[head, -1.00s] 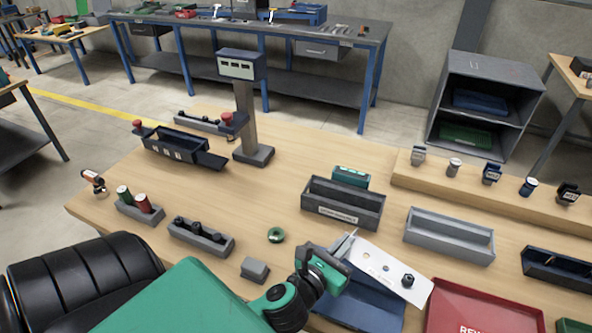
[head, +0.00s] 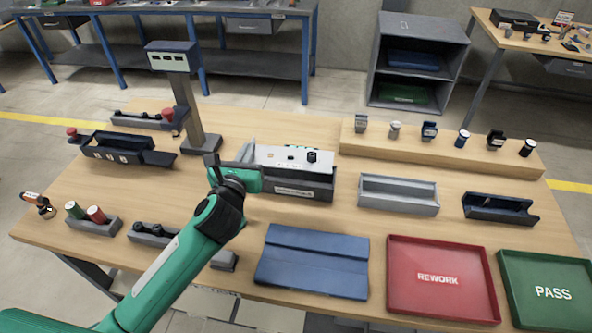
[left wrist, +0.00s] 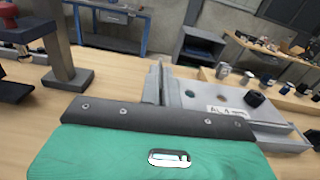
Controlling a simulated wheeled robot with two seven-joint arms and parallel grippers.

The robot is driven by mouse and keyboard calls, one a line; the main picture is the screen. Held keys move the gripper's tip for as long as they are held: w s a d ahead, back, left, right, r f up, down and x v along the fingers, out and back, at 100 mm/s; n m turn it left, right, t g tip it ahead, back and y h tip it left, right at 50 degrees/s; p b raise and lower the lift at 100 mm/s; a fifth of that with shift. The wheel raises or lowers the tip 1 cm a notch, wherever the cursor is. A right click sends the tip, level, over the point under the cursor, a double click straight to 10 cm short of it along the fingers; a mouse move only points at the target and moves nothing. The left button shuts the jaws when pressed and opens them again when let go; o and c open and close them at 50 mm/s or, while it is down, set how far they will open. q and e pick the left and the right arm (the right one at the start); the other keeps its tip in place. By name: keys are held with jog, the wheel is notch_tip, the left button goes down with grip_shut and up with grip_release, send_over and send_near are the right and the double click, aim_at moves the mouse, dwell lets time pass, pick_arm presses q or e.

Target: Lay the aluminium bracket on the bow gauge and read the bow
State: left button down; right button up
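The aluminium bracket (head: 280,155), a pale plate with holes, a dark stud and a label, is at the dark grey open box (head: 290,190), covering much of its top. I cannot tell whether it touches the box. My left gripper (head: 250,155) is shut on the bracket's left end. In the left wrist view the bracket (left wrist: 205,93) runs to the right from the fingers (left wrist: 166,85). A post with a three-window display (head: 172,56) stands at the left, near a dark labelled fixture (head: 125,150). I cannot tell which thing is the bow gauge. My right gripper is not in view.
A blue folded-edge mat or tray (head: 313,260), a red REWORK tray (head: 438,310) and a green PASS tray (head: 545,315) lie along the front. A light grey bin (head: 398,208) and a dark blue holder (head: 500,213) stand to the right. Several small items stand on the raised shelf (head: 400,150).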

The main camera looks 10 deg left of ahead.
pick_arm(q)
jog(key=w+r+p, duration=0.2)
jog(key=w+r, duration=0.5)
jog(key=r, duration=0.2)
jog(key=f, duration=1.5)
jog(key=shift+d+f, duration=0.25)
jog(key=shift+f, duration=0.15)
jog(key=shift+f+b, duration=0.45)
jog(key=shift+f, duration=1.7)
jog(key=shift+f+b, duration=0.35)
jog(key=shift+f, duration=0.25)
jog(key=c, duration=1.6)
grip_release()
jog(key=shift+c, duration=0.2)
